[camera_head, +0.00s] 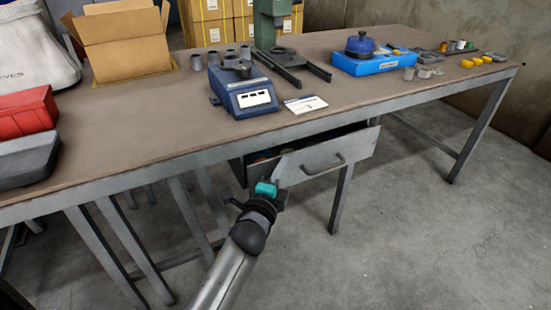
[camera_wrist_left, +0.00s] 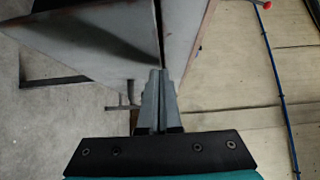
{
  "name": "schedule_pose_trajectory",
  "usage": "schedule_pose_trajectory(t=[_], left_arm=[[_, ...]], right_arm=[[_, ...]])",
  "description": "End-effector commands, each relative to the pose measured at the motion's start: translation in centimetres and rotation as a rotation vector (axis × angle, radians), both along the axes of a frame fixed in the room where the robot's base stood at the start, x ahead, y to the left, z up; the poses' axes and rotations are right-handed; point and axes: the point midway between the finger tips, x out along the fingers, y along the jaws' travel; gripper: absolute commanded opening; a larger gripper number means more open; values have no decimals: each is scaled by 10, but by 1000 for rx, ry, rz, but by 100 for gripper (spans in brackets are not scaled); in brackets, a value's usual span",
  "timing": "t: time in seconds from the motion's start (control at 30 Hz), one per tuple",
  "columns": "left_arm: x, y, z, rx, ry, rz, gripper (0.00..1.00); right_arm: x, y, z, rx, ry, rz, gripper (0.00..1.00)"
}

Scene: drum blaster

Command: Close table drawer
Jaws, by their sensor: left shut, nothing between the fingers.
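The table drawer (camera_head: 352,150) is grey metal and hangs under the tabletop, pulled partly out. Its front panel has a bar handle (camera_head: 325,166), and a dark gap with some contents shows behind the panel's left part. My left gripper (camera_head: 281,181) is at the lower left end of the drawer front, left of the handle. In the left wrist view its fingers (camera_wrist_left: 154,90) are together with nothing between them, close to grey metal panels (camera_wrist_left: 120,35). I cannot tell whether the fingertips touch the drawer. My right gripper is out of view.
The long table (camera_head: 150,135) carries a blue device (camera_head: 240,90), an open cardboard box (camera_head: 125,40), red and grey cases at left, a blue tray (camera_head: 375,64) and small parts. Table legs stand below. The concrete floor (camera_head: 430,230) in front is clear.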

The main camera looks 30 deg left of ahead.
Motion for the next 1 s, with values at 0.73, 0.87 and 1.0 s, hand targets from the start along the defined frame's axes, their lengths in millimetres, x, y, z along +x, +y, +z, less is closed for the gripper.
schedule_pose_trajectory(t=[0.73, 0.87, 1.0], left_arm=[[14, 18, 1, 4, -1, 3, 0], [15, 20, 0, 1, 0, 2, 0], [15, 19, 0, 0, 0, 2, 0]], right_arm=[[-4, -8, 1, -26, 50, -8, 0], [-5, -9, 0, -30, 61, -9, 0], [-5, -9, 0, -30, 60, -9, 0]])
